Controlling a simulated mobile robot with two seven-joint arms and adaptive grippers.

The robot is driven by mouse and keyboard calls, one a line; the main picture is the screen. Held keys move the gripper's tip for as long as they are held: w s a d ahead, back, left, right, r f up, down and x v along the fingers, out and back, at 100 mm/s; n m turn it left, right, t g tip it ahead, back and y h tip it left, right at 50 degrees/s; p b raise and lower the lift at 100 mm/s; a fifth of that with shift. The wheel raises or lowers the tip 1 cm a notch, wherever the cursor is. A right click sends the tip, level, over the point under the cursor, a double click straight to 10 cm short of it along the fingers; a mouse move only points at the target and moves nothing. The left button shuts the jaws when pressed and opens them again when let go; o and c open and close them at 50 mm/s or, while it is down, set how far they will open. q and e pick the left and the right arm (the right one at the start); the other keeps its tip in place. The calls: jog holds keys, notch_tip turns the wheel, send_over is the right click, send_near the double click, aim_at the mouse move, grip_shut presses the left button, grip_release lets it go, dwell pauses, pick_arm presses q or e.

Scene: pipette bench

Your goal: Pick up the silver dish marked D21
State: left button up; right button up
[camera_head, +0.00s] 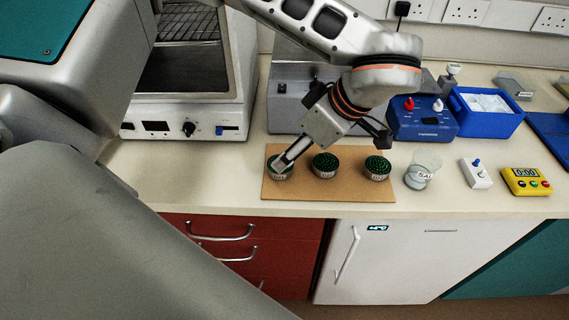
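Three small round silver dishes filled with dark green beads stand in a row on a tan board (330,190). They are the left dish (282,175), the middle dish (325,168) and the right dish (377,170). Each has a white label on its front, too small to read, so I cannot tell which is D21. My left gripper (287,161) points down and left at the left dish, its tip overlapping the dish's top and hiding part of it. I cannot tell whether it touches the dish or how far its fingers are apart. My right gripper is not in view.
A labelled glass beaker (422,170) stands right of the board, then a white switch box (476,173) and a yellow timer (526,181). Behind are a blue device (424,122), a blue box (487,112) and an open white oven (190,75). Bare bench lies left of the board.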

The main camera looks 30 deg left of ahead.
pick_arm(q)
jog(key=x, duration=0.7)
jog(key=shift+d+f, duration=0.1)
jog(key=shift+f, duration=0.05)
jog(key=c, duration=1.1)
